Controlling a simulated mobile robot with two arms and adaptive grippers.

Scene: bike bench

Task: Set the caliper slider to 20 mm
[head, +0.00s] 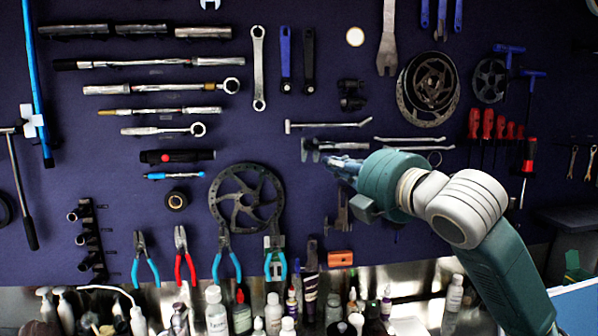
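The caliper (308,147) appears to hang level on the dark blue tool wall, right of centre, with its grey jaws at the left end. My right gripper (338,162) is at the caliper, just right of the jaws, with its arm coming in from the lower right. The gripper and wrist hide much of the caliper's middle, including any slider and scale reading. I cannot tell whether the fingers touch it or are open or shut. My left gripper is not in view.
Thin metal tools (328,124) hang just above the caliper. A brake rotor (247,198) hangs to the lower left and chainrings (428,88) to the upper right. Red-handled screwdrivers (488,124) hang at right. Bottles (215,312) line the bottom of the wall.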

